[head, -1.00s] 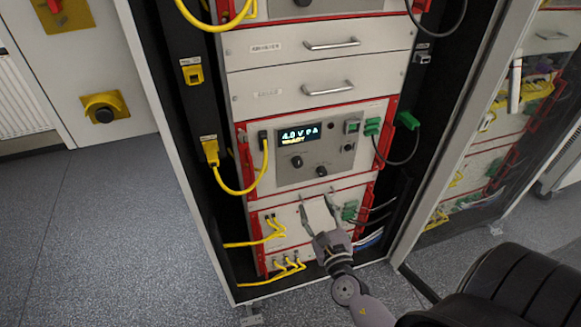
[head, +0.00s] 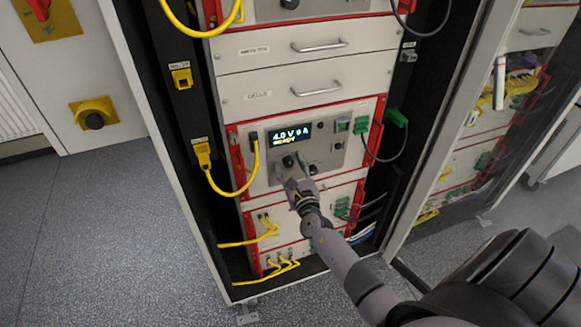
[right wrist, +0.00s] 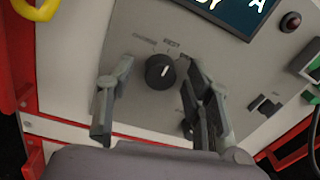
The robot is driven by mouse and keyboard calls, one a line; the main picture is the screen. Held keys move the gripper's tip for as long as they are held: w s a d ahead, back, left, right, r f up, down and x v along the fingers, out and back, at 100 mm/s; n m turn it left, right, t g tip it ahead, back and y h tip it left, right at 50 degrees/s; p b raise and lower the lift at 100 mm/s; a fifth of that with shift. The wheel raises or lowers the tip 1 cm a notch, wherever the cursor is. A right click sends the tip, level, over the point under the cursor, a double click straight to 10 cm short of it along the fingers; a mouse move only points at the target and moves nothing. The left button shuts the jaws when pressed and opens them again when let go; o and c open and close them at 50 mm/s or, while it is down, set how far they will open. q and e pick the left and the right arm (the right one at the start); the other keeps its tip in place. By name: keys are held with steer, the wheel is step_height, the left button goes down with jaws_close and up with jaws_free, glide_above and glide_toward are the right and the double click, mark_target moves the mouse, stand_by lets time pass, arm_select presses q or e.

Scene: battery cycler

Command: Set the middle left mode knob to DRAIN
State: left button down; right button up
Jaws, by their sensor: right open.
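The mode knob (head: 288,161) is a round black knob on the left of the grey panel, below the lit display (head: 290,135). In the right wrist view the knob (right wrist: 160,72) has a white pointer mark directed roughly up, near the label REST. CHARGE is printed to its left; the label to its right is partly hidden by a finger. My right gripper (head: 294,174) is open in front of the panel. Its fingers (right wrist: 159,68) stand on either side of the knob; I cannot tell whether they touch it. My left gripper is not in view.
A second knob (right wrist: 187,128) is partly hidden behind the right finger. A yellow cable (head: 250,182) hangs left of the panel, and green connectors (head: 396,117) with dark cables sit at the right. Drawers with handles are above. Open floor lies left of the rack.

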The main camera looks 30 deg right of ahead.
steer(key=shift+c, duration=0.3)
jaws_close()
stand_by(0.4)
